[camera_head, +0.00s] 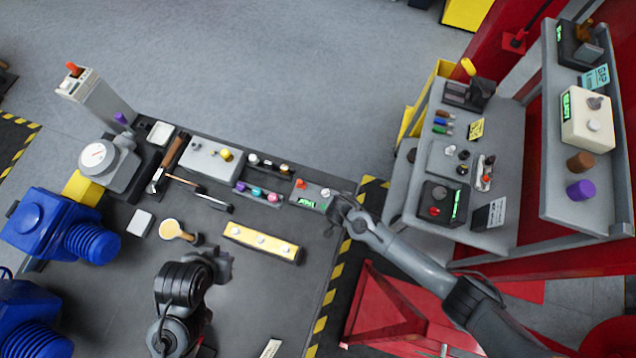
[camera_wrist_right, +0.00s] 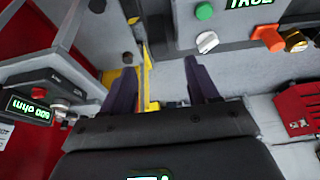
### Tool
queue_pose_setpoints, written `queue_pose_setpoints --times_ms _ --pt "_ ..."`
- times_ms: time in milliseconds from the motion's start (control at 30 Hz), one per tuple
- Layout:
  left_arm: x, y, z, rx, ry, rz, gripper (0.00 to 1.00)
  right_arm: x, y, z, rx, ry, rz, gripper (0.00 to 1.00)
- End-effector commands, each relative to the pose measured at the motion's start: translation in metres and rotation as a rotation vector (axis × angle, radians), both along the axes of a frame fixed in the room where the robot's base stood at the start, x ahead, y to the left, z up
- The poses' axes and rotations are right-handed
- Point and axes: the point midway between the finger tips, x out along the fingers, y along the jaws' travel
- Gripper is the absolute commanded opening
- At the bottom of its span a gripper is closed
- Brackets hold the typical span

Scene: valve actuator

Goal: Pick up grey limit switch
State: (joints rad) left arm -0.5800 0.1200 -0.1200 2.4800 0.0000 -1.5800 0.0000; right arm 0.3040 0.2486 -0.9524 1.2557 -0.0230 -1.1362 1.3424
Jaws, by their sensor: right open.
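No part is clearly recognisable as the grey limit switch. A small light grey block (camera_head: 141,222) lies on the dark bench at the left, and a pale square part (camera_head: 160,133) lies behind it. I cannot tell whether either is the switch. My right gripper (camera_head: 338,212) is at the bench's right edge, beside a grey box with a green display (camera_head: 312,198). In the right wrist view its two dark fingers (camera_wrist_right: 163,88) are apart, with nothing held between them. My left gripper (camera_head: 215,264) is low over the front of the bench, its fingers unclear.
Blue motors (camera_head: 45,225) and a grey gauge unit (camera_head: 105,160) stand at the left. A yellow bar (camera_head: 262,243) lies mid-bench. Grey shelves (camera_head: 490,235) with control boxes and small parts stand at the right on a red frame. Bare floor (camera_head: 300,80) lies behind the bench.

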Motion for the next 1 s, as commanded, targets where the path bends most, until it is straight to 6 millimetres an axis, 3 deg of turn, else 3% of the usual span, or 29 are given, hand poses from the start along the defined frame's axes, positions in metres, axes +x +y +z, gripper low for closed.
queue_pose_setpoints --times_ms 233,600,1000 --pt "0.0 0.0 0.0 0.0 0.0 0.0 0.0 0.004 -0.001 -0.01 0.0 -0.001 0.001 0.6" --pt "0.0 0.0 0.0 0.0 0.0 0.0 0.0 0.015 -0.007 -0.046 0.0 -0.001 0.001 0.6" --pt "0.0 0.0 0.0 0.0 0.0 0.0 0.0 0.017 -0.008 -0.051 0.002 -0.001 0.001 0.6"
